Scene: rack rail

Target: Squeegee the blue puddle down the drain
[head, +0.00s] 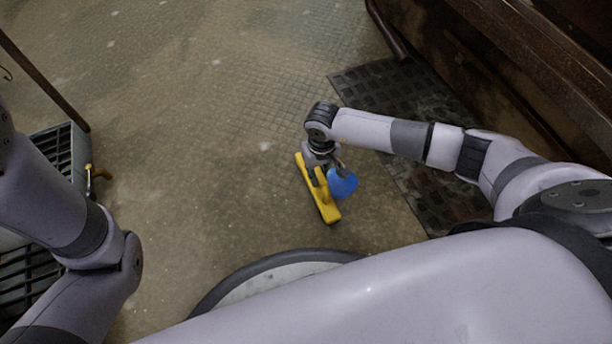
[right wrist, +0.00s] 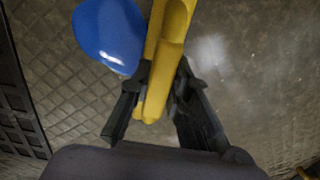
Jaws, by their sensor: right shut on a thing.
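A yellow squeegee (head: 325,203) is low at the floor, its long bar slanting down to the right in the head view. My right gripper (head: 318,171) is shut on its handle, which also shows between the fingers in the right wrist view (right wrist: 160,75). The blue puddle (head: 343,184) is a small rounded patch just right of the bar; part of its edge is hidden by the squeegee. In the right wrist view the puddle (right wrist: 108,34) lies left of the handle. A dark slatted panel (head: 405,100) lies right of the puddle; I cannot tell if it is the drain.
A brown bench-like structure (head: 480,60) runs along the right. Dark crates (head: 62,150) and a brass-coloured fitting (head: 95,173) stand at the left beside my left arm. The worn floor (head: 210,110) is clear in the middle.

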